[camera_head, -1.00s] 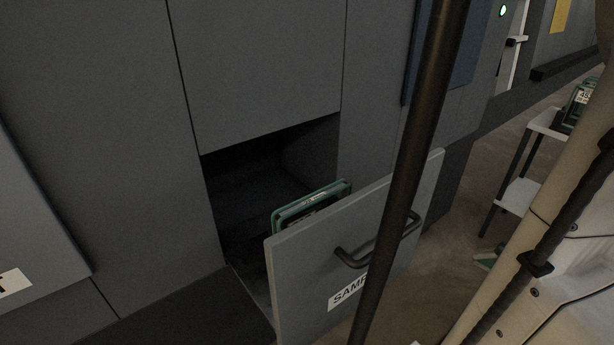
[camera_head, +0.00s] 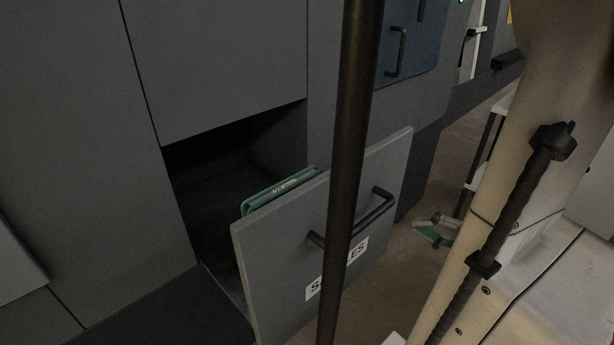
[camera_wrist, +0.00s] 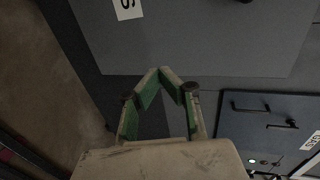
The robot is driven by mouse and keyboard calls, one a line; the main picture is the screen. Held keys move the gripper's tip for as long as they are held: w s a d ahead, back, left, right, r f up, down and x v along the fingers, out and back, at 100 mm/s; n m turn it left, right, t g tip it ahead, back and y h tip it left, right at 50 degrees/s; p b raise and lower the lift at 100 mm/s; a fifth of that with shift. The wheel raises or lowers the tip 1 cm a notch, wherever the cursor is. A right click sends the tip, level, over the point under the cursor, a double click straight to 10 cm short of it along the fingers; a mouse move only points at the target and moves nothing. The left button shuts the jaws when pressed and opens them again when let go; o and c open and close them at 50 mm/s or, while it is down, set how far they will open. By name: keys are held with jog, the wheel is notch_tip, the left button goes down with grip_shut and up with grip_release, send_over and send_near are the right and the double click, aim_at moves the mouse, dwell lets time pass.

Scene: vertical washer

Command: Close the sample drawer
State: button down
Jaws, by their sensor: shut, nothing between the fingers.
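The sample drawer (camera_head: 280,255) stands pulled out from the dark grey cabinet, with a dark opening behind its front. Its front has a black bar handle (camera_head: 380,208) and a label, "SAMPLES" (camera_head: 350,258), partly hidden by a dark pole. A green-rimmed item (camera_head: 280,188) shows inside, behind the front. In the wrist view my gripper (camera_wrist: 160,70) has its green-padded fingertips together, with nothing between them. The tips overlap the edge of a grey panel bearing a label ending in S, apparently the drawer front (camera_wrist: 190,40). Contact cannot be told.
A blue panel (camera_head: 408,45) with a handle is on the cabinet to the right of the drawer; handles on a blue panel (camera_wrist: 270,130) also show in the wrist view. A table leg (camera_head: 490,150) stands further right. Floor (camera_head: 400,260) is open right of the drawer.

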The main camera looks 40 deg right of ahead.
aim_at(388, 211)
jog(key=x, duration=0.3)
jog(key=shift+w+r+b, duration=0.1)
jog(key=shift+w+b, duration=0.05)
jog(key=shift+b, duration=0.2)
jog(key=shift+w+r, duration=0.1)
jog(key=shift+w, duration=1.2)
